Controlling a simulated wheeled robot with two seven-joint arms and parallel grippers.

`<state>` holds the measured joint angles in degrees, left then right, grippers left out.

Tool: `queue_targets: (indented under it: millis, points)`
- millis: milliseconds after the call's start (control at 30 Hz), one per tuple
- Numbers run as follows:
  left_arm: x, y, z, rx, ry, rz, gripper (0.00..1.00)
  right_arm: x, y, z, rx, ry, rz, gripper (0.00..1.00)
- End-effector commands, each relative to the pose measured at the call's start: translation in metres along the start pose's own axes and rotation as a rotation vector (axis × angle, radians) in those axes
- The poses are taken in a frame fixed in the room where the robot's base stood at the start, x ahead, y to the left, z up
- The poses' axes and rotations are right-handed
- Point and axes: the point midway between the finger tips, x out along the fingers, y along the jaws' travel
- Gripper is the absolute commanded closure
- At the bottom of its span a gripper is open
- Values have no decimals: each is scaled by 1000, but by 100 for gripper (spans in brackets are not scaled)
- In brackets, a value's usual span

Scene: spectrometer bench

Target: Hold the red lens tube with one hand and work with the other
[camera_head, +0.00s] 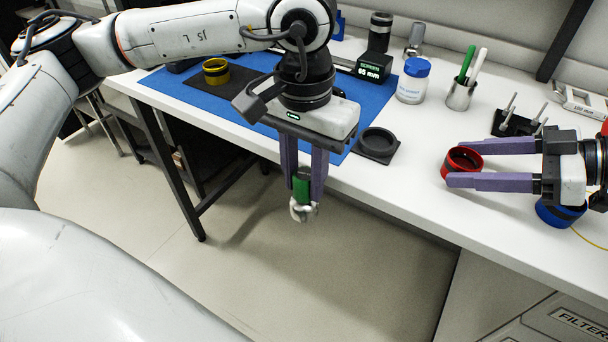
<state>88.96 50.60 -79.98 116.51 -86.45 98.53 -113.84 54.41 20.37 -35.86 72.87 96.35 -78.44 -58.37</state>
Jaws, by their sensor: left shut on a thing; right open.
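The red lens tube (475,160), a short open ring, is at the right, over the white bench near its front edge. My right gripper (456,164) has its purple fingers spread on either side of the tube; I cannot tell whether they touch it. My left gripper (304,194) points down in front of the bench edge, over the floor. It is shut on a green-handled tool (301,187) with a pale metal end below the fingertips. The fingers partly hide the tool.
A blue mat (175,84) carries a yellow ring (215,70) on a dark pad and a display reading 65 mm (373,70). A black ring holder (378,144), a white jar (413,82), a pen cup (460,95) and a blue ring (556,214) stand on the bench (410,195).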

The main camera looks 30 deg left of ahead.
Motion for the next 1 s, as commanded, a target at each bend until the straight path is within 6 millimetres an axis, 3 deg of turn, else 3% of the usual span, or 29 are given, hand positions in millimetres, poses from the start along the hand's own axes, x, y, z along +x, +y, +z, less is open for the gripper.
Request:
queue_targets:
  millis: [367,533,733,867,1000]
  points:
    - [1,0,0,0,1,0,100,4,0,0,1,-1,0,42]
    - [1,0,0,0,1,0,100,4,0,0,1,-1,0,69]
    - [-2,2,-1,-10,2,1,100,4,0,0,1,-1,0,70]
    - [-18,15,-5,-73,4,2,100,4,0,0,1,-1,0,70]
    - [-48,34,-10,-188,5,2,100,4,0,0,1,-1,0,70]
